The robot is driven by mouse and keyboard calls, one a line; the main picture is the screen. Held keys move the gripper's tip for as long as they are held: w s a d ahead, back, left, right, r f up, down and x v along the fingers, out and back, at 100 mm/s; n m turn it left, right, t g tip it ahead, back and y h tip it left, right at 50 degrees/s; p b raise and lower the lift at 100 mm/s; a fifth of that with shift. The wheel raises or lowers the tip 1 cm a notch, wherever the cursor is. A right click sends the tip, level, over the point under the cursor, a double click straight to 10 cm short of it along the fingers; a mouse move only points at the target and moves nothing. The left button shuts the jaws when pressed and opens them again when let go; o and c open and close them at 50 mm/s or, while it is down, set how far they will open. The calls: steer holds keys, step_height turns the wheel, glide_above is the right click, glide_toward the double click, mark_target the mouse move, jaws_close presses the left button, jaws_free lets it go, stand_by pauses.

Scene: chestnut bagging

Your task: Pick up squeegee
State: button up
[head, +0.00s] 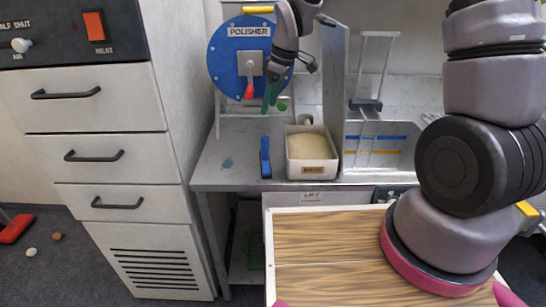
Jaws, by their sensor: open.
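A small blue upright tool (265,157) stands at the front edge of the grey bench, left of a white bin; I take it to be the squeegee, but its shape is too small to be sure. My gripper (276,102) hangs from the top of the head view, in front of the blue polisher disc. Its green fingertips point down and look apart, with nothing seen between them. It is above the blue tool and a little to its right, not touching it.
A white bin (311,171) of tan powder stands right of the blue tool. The polisher (228,62) with a red-tipped crank is behind my gripper. A clear-framed stand (376,48) rises at right. A drawer cabinet (110,157) is at left. The bench (215,172) left of the tool is mostly clear.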

mark_target(267, 137)
step_height(267, 137, down, 9)
steer(key=shift+r, duration=0.1)
steer(key=shift+x, duration=3.35)
jaws_close()
